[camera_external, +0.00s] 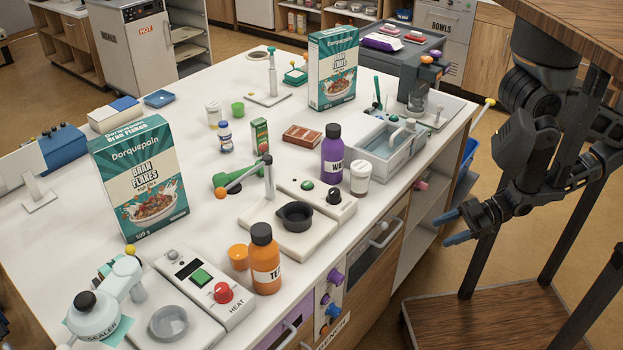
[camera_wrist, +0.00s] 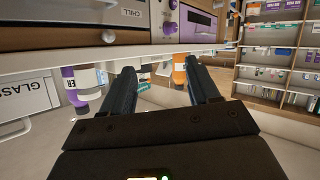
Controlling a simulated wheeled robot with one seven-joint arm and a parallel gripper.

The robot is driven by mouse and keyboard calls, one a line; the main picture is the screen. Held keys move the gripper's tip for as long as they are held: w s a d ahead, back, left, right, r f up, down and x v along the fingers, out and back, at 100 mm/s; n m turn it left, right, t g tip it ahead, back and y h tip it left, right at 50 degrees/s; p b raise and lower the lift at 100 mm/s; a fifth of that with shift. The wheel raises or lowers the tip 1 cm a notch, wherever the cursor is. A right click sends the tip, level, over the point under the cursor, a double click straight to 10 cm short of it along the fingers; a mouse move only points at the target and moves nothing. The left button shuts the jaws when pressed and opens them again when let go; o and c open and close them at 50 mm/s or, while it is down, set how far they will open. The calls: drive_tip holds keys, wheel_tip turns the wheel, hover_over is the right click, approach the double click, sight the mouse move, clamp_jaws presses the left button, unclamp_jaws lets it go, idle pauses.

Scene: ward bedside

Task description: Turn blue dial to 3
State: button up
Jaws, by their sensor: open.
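In the external view, a small blue dial (camera_external: 334,310) appears on the front panel of the counter, low and near the middle, close to purple and orange knobs. Its pointer and any numbers are too small to read. My gripper (camera_external: 453,227) is at the right, off the counter's front side, with its blue fingers apart and empty. It is well apart from the dial. In the wrist view, the two fingers of my gripper (camera_wrist: 160,72) are spread, with nothing between them. I cannot make out the blue dial there; a purple knob (camera_wrist: 167,29) shows on the panel.
The white countertop (camera_external: 215,265) is crowded: a purple bottle (camera_external: 332,155), an orange bottle (camera_external: 264,260), a cereal box (camera_external: 140,180) and devices. A drawer handle (camera_external: 386,234) juts from the front.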

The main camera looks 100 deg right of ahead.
drive_tip(key=w+a+f+n+g+b, duration=0.1)
drive_tip(key=w+f+n+g+b, duration=0.3)
drive_tip(key=f, duration=0.7)
drive_tip(key=w+a+f+n+b, duration=0.1)
drive_tip(key=w+f+n, duration=0.1)
drive_tip(key=f+n, duration=0.6)
drive_tip(key=n+t+h+b, duration=0.3)
drive_tip(key=n+h+b, duration=0.7)
drive_tip(key=h, duration=0.4)
approach(339, 314)
drive_tip(key=x, duration=0.2)
drive_tip(key=b+x, duration=0.1)
drive_tip(key=x, duration=0.6)
drive_tip(key=shift+w+d, duration=0.15)
drive_tip(key=shift+w, duration=0.1)
drive_tip(key=c, duration=1)
